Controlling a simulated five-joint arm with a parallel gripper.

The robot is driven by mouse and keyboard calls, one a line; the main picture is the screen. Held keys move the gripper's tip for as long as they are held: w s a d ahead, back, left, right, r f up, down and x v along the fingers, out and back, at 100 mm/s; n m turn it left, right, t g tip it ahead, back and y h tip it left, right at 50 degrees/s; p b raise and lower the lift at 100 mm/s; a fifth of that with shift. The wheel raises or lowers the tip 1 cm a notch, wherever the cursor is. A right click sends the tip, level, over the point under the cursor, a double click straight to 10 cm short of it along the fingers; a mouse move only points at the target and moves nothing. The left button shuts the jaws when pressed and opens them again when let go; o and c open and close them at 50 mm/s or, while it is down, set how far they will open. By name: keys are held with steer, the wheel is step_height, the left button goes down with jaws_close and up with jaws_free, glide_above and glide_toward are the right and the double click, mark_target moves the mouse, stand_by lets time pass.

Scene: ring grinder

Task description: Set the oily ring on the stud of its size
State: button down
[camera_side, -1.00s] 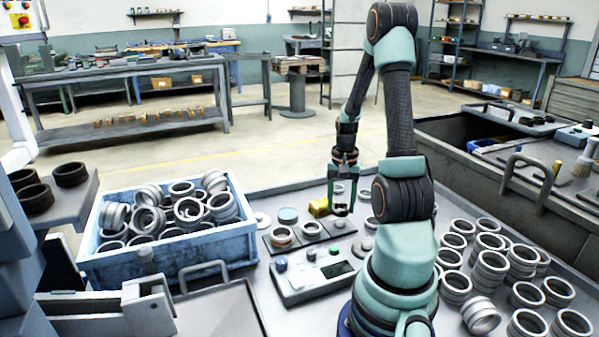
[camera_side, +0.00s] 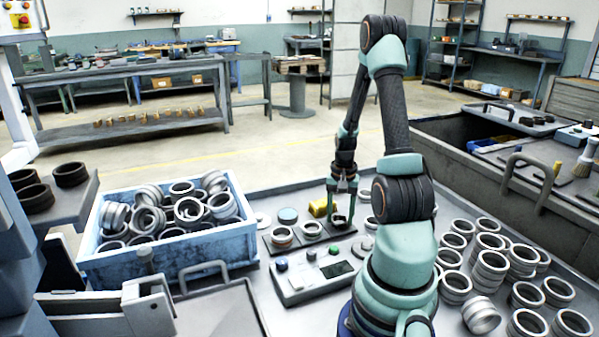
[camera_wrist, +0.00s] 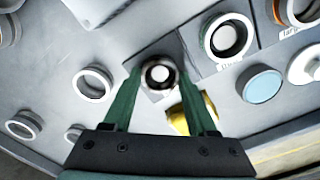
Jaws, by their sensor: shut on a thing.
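My gripper (camera_side: 342,208) points down over the right-hand dark plate of the row and is low, close to the plate. It is shut on a ring (camera_side: 340,220). In the wrist view the ring (camera_wrist: 160,75) sits between the green fingertips, dark rimmed with a bright round centre, probably the stud top seen inside it. I cannot tell whether the ring rests on the plate (camera_wrist: 146,57). The neighbouring plate carries a ring (camera_wrist: 228,37), and the far plate carries another (camera_wrist: 300,10); in the side view that far one (camera_side: 282,237) is at the left end.
A yellow block (camera_side: 318,207) and a blue-topped disc (camera_side: 288,215) stand behind the plates. A control box (camera_side: 312,273) is in front. A blue crate (camera_side: 165,262) of rings is left; several loose rings (camera_side: 489,265) stand right of my arm.

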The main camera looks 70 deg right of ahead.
steer(key=shift+c, duration=0.6)
jaws_free()
steer(key=shift+r, duration=0.1)
step_height(320, 180, up, 12)
steer(key=w+a+r+n+t+h, duration=0.1)
steer(key=w+a+r+n, duration=0.35)
steer(key=a, duration=0.25)
steer(key=w+a+r+n+t, duration=0.2)
steer(key=w+a+r+n, duration=0.15)
steer(key=w+a, duration=0.35)
steer(key=a+r+n+t+y, duration=0.1)
steer(key=a+n, duration=0.7)
steer(key=a, duration=0.8)
step_height(320, 180, up, 2)
steer(key=shift+s+a+r+t, duration=0.15)
steer(key=shift+a+t, duration=0.2)
steer(key=shift+t, duration=0.45)
